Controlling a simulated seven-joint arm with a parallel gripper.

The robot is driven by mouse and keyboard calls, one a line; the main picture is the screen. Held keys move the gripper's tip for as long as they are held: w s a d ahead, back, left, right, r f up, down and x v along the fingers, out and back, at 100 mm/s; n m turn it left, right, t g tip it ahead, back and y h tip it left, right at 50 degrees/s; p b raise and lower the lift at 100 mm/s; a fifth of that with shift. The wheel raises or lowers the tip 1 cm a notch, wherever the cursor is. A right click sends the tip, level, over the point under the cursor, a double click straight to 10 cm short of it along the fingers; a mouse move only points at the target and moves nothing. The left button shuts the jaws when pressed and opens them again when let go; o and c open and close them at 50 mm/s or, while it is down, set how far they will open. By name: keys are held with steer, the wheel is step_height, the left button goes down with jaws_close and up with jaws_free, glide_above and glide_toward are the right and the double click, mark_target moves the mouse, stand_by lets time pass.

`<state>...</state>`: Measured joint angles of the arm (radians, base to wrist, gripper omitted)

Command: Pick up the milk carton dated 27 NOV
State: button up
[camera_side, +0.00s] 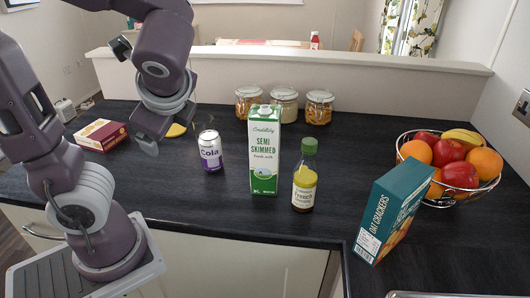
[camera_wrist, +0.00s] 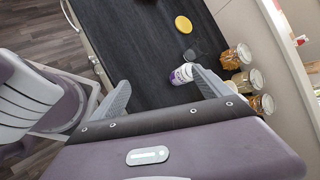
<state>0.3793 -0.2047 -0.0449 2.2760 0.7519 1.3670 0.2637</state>
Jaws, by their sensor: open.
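A green and white milk carton (camera_side: 264,150) marked semi skimmed stands upright on the dark worktop in the side view, right of the cola can. No date can be read on its visible faces. It does not show in the wrist view. My gripper (camera_side: 152,138) is open and empty above the worktop, to the left of the can and well left of the carton. In the wrist view its two fingers (camera_wrist: 160,88) are spread apart, with the cola can partly behind the right finger.
The cola can (camera_side: 210,151) stands between my gripper and the carton. A dressing bottle (camera_side: 304,177) stands close right of the carton. Three jars (camera_side: 283,104) are behind. A cracker box (camera_side: 393,212) and fruit basket (camera_side: 491,187) are right; a maroon box (camera_side: 101,135) and yellow disc (camera_wrist: 183,24) are left.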

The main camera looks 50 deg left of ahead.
steer(key=w+r+m+t+y, duration=0.2)
steer(key=w+m+y, duration=0.1)
steer(key=w+m, duration=0.2)
step_height(320, 180, up, 2)
steer(key=m+t+y, duration=0.1)
steer(key=m+t, duration=0.8)
steer(key=m, duration=0.1)
glide_above(265, 163)
steer(key=s+d, duration=0.2)
steer(key=s, duration=0.1)
steer(key=shift+m, duration=0.4)
step_height(265, 163, down, 22)
steer(key=shift+w+r, duration=0.15)
steer(key=x, duration=0.7)
steer(key=shift+r, duration=0.1)
steer(key=c, duration=1.8)
steer(key=shift+c, duration=0.2)
